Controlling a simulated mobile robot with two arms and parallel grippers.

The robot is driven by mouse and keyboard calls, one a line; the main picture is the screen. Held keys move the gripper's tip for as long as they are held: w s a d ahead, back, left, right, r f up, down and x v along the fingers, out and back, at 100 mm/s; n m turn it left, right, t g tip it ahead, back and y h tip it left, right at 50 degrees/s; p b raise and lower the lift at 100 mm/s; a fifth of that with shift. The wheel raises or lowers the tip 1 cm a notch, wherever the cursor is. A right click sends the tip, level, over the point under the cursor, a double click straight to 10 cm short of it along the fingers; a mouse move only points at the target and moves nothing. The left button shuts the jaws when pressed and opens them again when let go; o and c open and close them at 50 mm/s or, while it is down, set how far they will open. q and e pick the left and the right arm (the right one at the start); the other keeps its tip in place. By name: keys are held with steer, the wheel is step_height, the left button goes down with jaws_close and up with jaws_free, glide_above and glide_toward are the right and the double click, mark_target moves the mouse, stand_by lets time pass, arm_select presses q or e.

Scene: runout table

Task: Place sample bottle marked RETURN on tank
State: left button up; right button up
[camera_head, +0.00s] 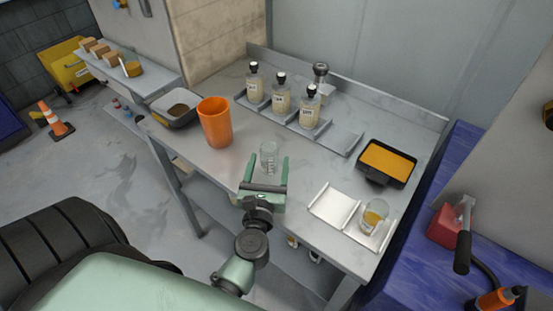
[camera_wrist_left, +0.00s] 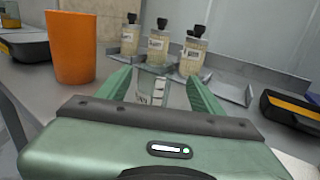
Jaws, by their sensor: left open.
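Three cream sample bottles with black caps and white labels stand upright in a row on a grey tray (camera_head: 340,138) at the back: left (camera_head: 254,88), middle (camera_head: 281,98) and right (camera_head: 310,113). They also show in the left wrist view, the middle one (camera_wrist_left: 158,48) straight ahead. The labels are too small to read, so I cannot tell which says RETURN. No thing is clearly marked as the tank. My left gripper (camera_head: 270,168) is open, in front of the bottles. A clear graduated beaker (camera_head: 268,156) stands between its fingers; I cannot tell if they touch it. My right gripper is not in view.
An orange cup (camera_head: 215,123) stands left of my gripper. A grey basin (camera_head: 177,107) is at the left end, a black-rimmed orange tray (camera_head: 388,162) at right. A glass of amber liquid (camera_head: 374,216) sits on a pale tray (camera_head: 335,205) at front right. A metal-topped vessel (camera_head: 320,75) stands behind.

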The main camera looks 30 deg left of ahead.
mark_target(270, 147)
arm_select(q)
steer(key=shift+w+a, duration=0.25)
steer(key=shift+w, duration=0.15)
steer(key=x, duration=0.2)
steer(key=p+x, duration=0.1)
steer(key=x, duration=0.1)
steer(key=f+x, duration=0.1)
steer(key=x, duration=0.1)
steer(key=shift+w+a+p, duration=0.1)
steer(key=shift+a+p, duration=0.2)
steer(key=shift+p, duration=0.05)
steer(key=shift+w+a, duration=0.15)
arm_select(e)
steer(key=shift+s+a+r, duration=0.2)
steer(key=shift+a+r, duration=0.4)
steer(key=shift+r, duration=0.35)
arm_select(q)
steer(key=shift+c, duration=0.9)
jaws_close()
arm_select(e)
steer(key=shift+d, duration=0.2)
arm_select(q)
steer(key=shift+r, duration=0.1)
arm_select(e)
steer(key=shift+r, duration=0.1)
